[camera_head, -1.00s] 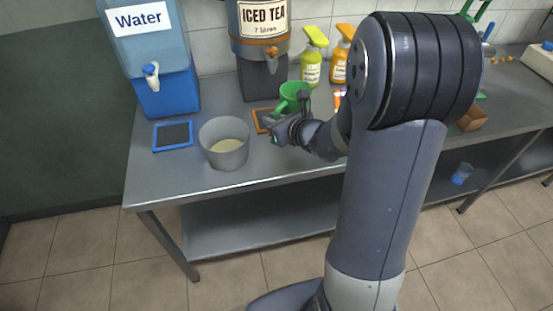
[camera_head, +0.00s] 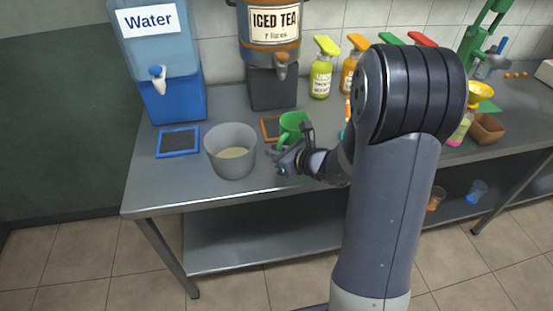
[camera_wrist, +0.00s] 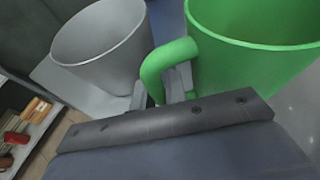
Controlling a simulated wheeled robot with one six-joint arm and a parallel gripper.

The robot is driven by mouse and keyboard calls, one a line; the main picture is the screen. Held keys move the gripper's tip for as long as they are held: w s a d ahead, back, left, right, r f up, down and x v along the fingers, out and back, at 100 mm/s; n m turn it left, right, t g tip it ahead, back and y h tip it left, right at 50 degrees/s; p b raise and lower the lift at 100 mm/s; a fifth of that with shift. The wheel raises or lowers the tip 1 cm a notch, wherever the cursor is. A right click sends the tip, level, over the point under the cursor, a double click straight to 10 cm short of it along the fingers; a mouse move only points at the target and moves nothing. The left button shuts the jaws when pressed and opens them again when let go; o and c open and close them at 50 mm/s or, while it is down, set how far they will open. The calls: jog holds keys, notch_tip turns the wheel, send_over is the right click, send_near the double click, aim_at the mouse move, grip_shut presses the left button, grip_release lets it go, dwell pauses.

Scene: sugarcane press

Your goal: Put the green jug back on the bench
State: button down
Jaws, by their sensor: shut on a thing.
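The green jug (camera_head: 292,125) is at the bench's left part, just right of a grey bucket. My gripper (camera_head: 285,159) is shut on the jug's handle, on the near side of the jug. In the wrist view the green jug (camera_wrist: 250,50) is upright and looks empty inside, with its handle between my fingers (camera_wrist: 160,90). The steel bench (camera_head: 180,187) runs under it. I cannot tell whether the jug's base touches the bench; its lower part is partly hidden by my gripper.
Behind stand the water dispenser (camera_head: 160,60) and iced tea dispenser (camera_head: 271,60). An orange-framed mat (camera_head: 268,128) lies beside the jug. Syrup bottles (camera_head: 321,75) stand behind right. The bench's front left is clear.

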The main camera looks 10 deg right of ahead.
jog(key=shift+f, duration=1.25)
jog(key=shift+f+b, duration=0.15)
jog(key=shift+b, duration=0.2)
jog(key=c, duration=1.4)
grip_release()
jog(key=shift+c, duration=0.2)
jog(key=shift+r+p, duration=0.3)
jog(key=shift+p, duration=0.05)
jog(key=v, duration=1.2)
jog(key=shift+f, duration=0.2)
